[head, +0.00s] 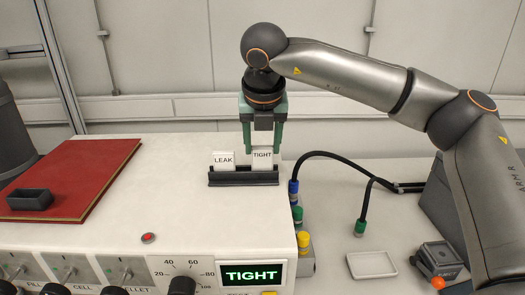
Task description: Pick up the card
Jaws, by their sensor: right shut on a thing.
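A white card marked TIGHT (262,157) stands upright at the right part of a dark card holder (243,178) on the white console top. A second white card marked LEAK (223,160) stands in the same holder to its left. My right gripper (262,148) points down from above, its green fingers on either side of the TIGHT card and shut on it. The card's lower edge is at the holder; I cannot tell whether it is still seated. My left gripper is not in view.
A red folder or mat (85,172) with a small dark tray (30,199) lies on the left. The console's display (250,274) reads TIGHT. Dark hoses (340,157) with coloured ends and an empty white tray (371,265) are on the right. The console top's middle is clear.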

